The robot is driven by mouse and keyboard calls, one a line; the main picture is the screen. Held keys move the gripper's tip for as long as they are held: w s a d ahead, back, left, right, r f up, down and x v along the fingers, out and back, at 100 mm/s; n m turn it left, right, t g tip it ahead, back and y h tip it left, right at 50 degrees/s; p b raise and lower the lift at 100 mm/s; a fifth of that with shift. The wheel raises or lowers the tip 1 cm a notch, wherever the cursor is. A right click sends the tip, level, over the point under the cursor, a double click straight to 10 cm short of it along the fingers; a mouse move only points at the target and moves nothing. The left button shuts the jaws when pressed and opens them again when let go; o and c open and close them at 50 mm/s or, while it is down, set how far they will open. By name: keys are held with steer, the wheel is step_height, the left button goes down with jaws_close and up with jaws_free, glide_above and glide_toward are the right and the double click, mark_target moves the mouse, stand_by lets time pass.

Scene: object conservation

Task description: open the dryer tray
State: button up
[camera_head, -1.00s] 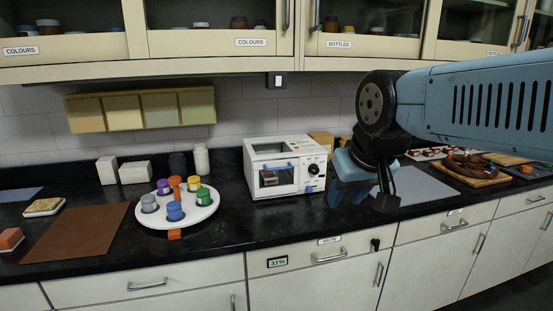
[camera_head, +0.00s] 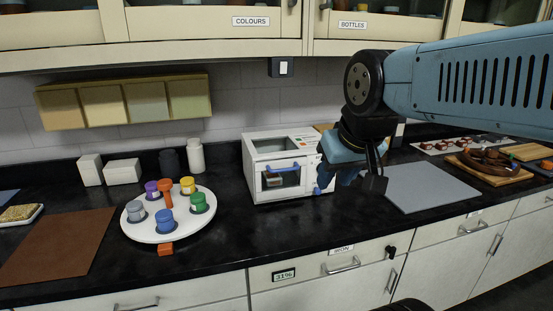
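The dryer seems to be the white box-shaped machine (camera_head: 262,187) on the black counter, against the back wall. A blue handle bar (camera_head: 283,167) runs across the dark window in its front, and something small and pale shows behind the glass. I see no tray pulled out. My gripper (camera_head: 372,182) hangs from the blue arm just right of the dryer and points down.
A round white tray (camera_head: 150,235) with several coloured pots stands left of the dryer. A brown mat (camera_head: 60,245) lies further left. A grey mat (camera_head: 418,188) lies right of the gripper, with a wooden board (camera_head: 468,172) beyond. Wall cupboards (camera_head: 215,22) overhang the counter.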

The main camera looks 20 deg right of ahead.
steer(key=shift+w+a, duration=0.15)
steer(key=shift+w, duration=0.2)
steer(key=r+n+g, duration=0.2)
steer(key=n+g, duration=0.2)
steer(key=n, duration=1.4)
glide_above(284, 170)
steer(key=s, duration=0.2)
steer(key=f, duration=0.4)
steer(key=w+f, duration=0.1)
steer(key=f, duration=0.4)
steer(key=w+f, duration=0.1)
steer(key=f, duration=0.3)
steer(key=shift+f, duration=0.25)
steer(key=shift+c, duration=0.4)
jaws_close()
